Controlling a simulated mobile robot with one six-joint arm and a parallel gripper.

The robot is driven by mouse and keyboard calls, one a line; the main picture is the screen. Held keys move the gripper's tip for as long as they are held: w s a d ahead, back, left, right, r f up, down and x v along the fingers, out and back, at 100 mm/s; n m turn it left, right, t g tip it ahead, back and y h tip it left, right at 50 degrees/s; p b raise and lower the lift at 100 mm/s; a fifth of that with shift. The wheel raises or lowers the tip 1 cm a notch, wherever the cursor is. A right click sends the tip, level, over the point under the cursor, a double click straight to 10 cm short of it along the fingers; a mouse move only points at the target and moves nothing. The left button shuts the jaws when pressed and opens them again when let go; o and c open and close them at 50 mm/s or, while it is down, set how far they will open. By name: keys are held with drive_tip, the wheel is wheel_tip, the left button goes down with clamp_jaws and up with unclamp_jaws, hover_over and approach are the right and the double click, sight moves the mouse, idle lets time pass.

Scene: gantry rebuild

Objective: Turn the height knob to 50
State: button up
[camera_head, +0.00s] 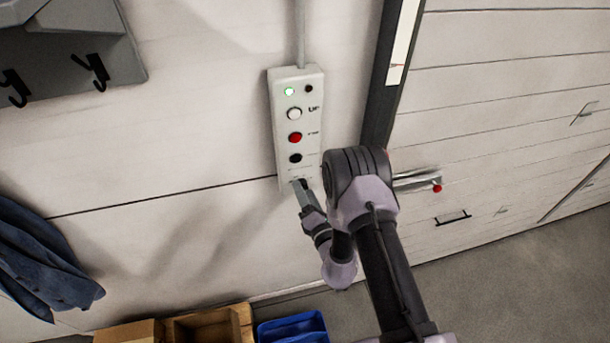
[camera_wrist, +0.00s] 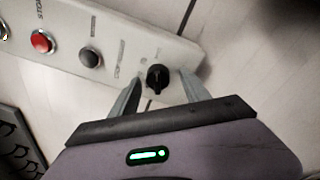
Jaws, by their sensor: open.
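The height knob (camera_wrist: 158,77) is a small black knob at the lower end of a white control box (camera_head: 285,115) on the wall. In the wrist view my gripper (camera_wrist: 160,88) is open, with one finger on each side of the knob. I cannot tell whether either finger touches it. In the head view my gripper (camera_head: 301,186) is at the bottom of the box and mostly hides the knob. The scale marks around the knob are too small and blurred to read.
Above the knob on the box are a black button (camera_head: 295,158), a red button (camera_head: 295,138), a white button (camera_head: 294,114) and a lit green lamp (camera_head: 289,91). A red-tipped lever (camera_head: 437,188) is to the right. Wooden boxes (camera_head: 205,328) and a blue bin (camera_head: 292,328) stand below.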

drive_tip(key=shift+w+a+r, duration=0.1)
drive_tip(key=shift+w+a, duration=0.1)
drive_tip(key=shift+s, duration=0.1)
drive_tip(key=shift+c, duration=0.2)
clamp_jaws()
